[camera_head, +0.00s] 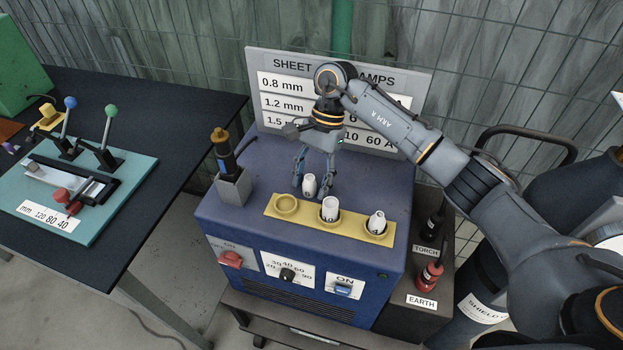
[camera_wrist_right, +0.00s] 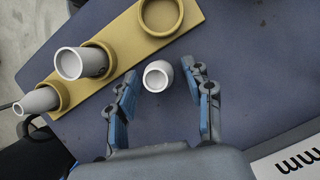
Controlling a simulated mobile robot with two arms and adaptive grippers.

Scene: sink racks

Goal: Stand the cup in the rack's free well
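A small white cup (camera_head: 310,186) stands upright on the blue machine top, just behind the yellow rack. My right gripper (camera_head: 315,178) points down at it. In the right wrist view the cup (camera_wrist_right: 157,76) lies between the fingertips of my open right gripper (camera_wrist_right: 160,78), with a gap on each side. The rack (camera_head: 307,214) has three wells in a row. The left well (camera_head: 286,204) is empty; it also shows in the right wrist view (camera_wrist_right: 160,16). The middle well holds a wider white cup (camera_head: 330,207), and the right well holds a tapered white cup (camera_head: 376,222). My left gripper is not in view.
A torch in a grey holder (camera_head: 233,185) stands left of the rack on the machine (camera_head: 235,215). A chart board (camera_head: 275,85) rises behind. A dark bench (camera_head: 150,105) with a teal lever plate is at left. The machine top around the cup is clear.

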